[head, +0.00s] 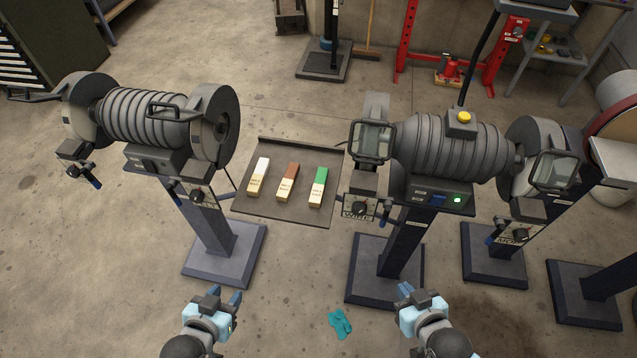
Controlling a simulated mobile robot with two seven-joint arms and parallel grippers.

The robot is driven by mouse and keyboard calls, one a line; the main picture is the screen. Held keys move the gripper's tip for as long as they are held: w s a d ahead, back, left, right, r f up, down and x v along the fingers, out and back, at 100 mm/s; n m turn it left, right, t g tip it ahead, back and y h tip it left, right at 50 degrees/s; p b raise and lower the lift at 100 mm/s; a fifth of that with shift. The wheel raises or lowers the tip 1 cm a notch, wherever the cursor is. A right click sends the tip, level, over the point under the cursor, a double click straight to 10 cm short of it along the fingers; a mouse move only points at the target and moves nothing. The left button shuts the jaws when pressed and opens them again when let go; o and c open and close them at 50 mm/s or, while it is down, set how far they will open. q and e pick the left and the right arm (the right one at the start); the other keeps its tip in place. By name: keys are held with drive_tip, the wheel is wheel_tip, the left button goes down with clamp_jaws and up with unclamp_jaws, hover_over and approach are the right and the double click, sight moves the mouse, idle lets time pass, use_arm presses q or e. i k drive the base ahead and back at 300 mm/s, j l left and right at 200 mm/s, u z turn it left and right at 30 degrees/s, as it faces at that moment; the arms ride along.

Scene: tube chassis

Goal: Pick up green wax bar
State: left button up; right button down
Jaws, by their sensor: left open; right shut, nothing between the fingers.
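In the head view the green wax bar (319,187) lies on a dark tray (262,208) between two grinding machines. Its far end is green and its near part is a pale wrapper with small print. A brown bar (288,182) and a white bar (259,177) lie to its left on the same tray, apart from it. My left gripper (225,295) is open and empty at the bottom, well short of the tray and to its left. My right gripper (408,291) is shut and empty at the bottom, to the right of the tray.
A grinder (145,115) on a pedestal stands left of the tray, and another (450,145) with a lit green button stands right of it. Further pedestals stand at the far right. A teal cloth-like item (340,322) lies on the floor between my grippers.

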sight(317, 192)
drive_tip(key=z, duration=1.4)
drive_tip(key=u, duration=1.35)
drive_tip(key=j+z, duration=0.2)
drive_tip(key=j, duration=0.7)
drive_tip(key=k+j+z, duration=0.1)
drive_tip(key=j+z, duration=0.15)
drive_tip(key=j, duration=0.6)
